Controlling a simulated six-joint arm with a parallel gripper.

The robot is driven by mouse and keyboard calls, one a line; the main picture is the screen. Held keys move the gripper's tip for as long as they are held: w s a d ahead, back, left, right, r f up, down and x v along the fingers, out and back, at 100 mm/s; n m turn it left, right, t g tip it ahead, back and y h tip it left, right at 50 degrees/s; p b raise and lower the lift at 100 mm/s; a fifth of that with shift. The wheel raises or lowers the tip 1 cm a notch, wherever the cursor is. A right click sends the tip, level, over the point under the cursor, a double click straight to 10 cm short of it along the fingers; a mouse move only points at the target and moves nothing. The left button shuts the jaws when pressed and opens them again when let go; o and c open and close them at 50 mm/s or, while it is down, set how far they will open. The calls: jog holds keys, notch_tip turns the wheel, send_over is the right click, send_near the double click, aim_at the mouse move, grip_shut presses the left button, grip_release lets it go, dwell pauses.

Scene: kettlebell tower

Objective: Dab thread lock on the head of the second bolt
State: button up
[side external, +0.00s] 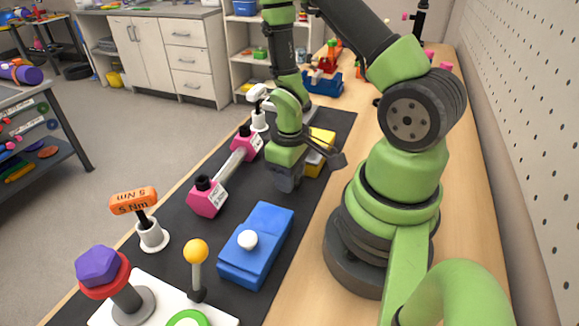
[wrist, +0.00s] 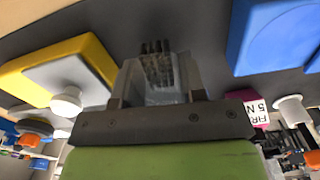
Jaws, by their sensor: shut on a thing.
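My gripper (side external: 287,184) points down over the black mat, beside the yellow box. In the wrist view it (wrist: 158,75) is shut on a small grey thing with several dark bristle-like tips (wrist: 157,48), whose nature is unclear. The dumbbell has two pink ends, the near one (side external: 207,199) and the far one (side external: 247,147), joined by a grey bar. Each end bears a dark upright bolt-like stub, near (side external: 204,182) and far (side external: 244,130). I cannot tell which is the second bolt. My gripper is right of the dumbbell, apart from it.
The yellow box (side external: 322,138) has a grey top and a white knob (wrist: 66,103). A blue box (side external: 262,232) with a white knob lies nearer. An orange 5 Nm driver (side external: 133,201) and a white-headed tool (side external: 259,92) stand in white holders. A purple-topped post (side external: 98,265) stands at front left.

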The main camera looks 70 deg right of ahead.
jog(key=shift+f, duration=0.85)
jog(key=o, duration=0.9)
jog(key=c, duration=1.1)
jog(key=shift+r, duration=0.15)
